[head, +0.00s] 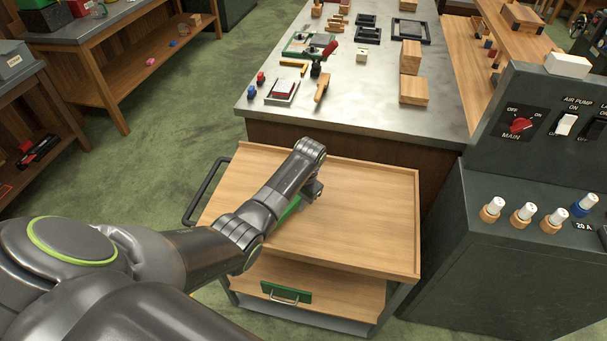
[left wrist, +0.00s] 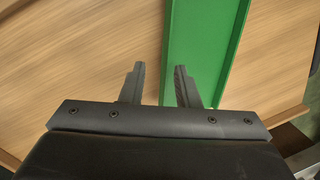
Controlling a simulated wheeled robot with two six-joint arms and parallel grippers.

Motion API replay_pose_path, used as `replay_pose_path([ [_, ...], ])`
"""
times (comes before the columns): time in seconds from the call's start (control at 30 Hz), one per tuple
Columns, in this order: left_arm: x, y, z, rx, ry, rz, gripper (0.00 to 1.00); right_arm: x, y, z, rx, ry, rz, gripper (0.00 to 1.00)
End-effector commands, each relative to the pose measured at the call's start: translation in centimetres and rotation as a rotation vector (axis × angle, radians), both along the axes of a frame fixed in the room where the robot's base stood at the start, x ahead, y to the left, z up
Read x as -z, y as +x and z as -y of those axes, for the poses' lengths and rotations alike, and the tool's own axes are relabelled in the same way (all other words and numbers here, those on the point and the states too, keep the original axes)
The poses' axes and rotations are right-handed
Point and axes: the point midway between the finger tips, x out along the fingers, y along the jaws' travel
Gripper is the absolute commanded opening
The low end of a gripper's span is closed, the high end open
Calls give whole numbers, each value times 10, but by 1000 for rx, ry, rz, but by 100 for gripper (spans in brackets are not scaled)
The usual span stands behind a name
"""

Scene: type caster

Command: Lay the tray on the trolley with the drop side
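The trolley (head: 365,225) has a pale wooden top with a low rim and stands in front of the metal-topped bench. A green thing (head: 286,213), seemingly the tray, lies on or just above the trolley top, mostly hidden by my left arm. In the left wrist view it is a long green strip (left wrist: 208,50) with darker side walls. My left gripper (head: 313,190) is over it; in the left wrist view its fingers (left wrist: 160,82) stand apart, with the green thing's left edge between them. I cannot tell whether they touch it. My right gripper is out of view.
A green panel with a metal handle (head: 286,292) shows on the trolley's lower shelf. The bench (head: 380,110) behind holds tools and wooden blocks. A dark control cabinet (head: 500,260) stands close on the right. A black handle (head: 205,190) sticks out at the trolley's left.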

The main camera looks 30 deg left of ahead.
Motion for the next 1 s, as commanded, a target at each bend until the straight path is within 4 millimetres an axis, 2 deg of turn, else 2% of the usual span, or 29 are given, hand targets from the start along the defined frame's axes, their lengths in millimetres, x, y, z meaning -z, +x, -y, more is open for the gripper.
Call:
replay_pose_path([
  [0.43,-105,9,17,1,0,7,29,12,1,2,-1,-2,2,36],
  [0.47,-112,8,18,1,1,4,29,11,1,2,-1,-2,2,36],
  [0.5,-120,8,18,0,0,-1,29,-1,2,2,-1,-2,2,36],
  [0.7,-133,9,21,0,0,-1,29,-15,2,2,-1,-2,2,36],
  [1.0,-135,9,22,0,0,-1,29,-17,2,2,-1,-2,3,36],
])
